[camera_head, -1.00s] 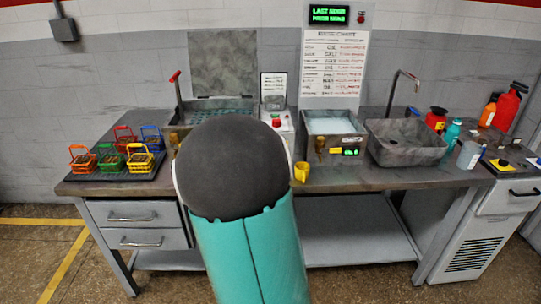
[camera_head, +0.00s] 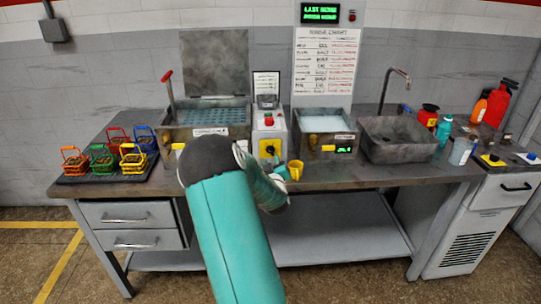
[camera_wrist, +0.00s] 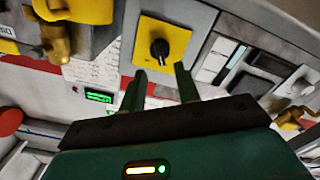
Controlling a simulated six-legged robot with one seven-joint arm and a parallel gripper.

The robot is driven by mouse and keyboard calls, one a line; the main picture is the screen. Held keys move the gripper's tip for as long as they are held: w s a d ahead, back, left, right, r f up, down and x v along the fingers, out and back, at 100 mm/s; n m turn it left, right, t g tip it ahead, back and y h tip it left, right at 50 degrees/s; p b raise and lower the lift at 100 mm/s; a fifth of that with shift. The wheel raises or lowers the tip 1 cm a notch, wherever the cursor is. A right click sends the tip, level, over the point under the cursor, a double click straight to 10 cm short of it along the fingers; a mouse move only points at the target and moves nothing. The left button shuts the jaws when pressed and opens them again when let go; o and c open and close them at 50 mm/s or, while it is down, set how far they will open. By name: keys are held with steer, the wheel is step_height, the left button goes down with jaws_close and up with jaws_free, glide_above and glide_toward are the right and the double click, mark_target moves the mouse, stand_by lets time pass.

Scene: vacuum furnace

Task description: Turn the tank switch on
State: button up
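The tank switch is a black rotary knob on a yellow plate, on the front of a grey control box between two basins. In the head view the switch (camera_head: 269,148) is just above the table's front edge. In the wrist view the knob (camera_wrist: 160,48) points roughly up and down in the picture, just beyond my fingertips. My gripper (camera_wrist: 160,69) is open, its two dark green fingers apart with nothing between them and no clear contact with the knob. In the head view my forearm hides most of the gripper, which is just below the switch.
A red button (camera_head: 268,119) tops the control box. The left tank (camera_head: 212,133) has a raised lid; a second basin (camera_head: 325,142) with a green display stands right. Coloured baskets (camera_head: 102,165) stand at the left.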

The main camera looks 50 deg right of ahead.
mark_target(270, 152)
steer(key=shift+x, duration=2.8)
jaws_close()
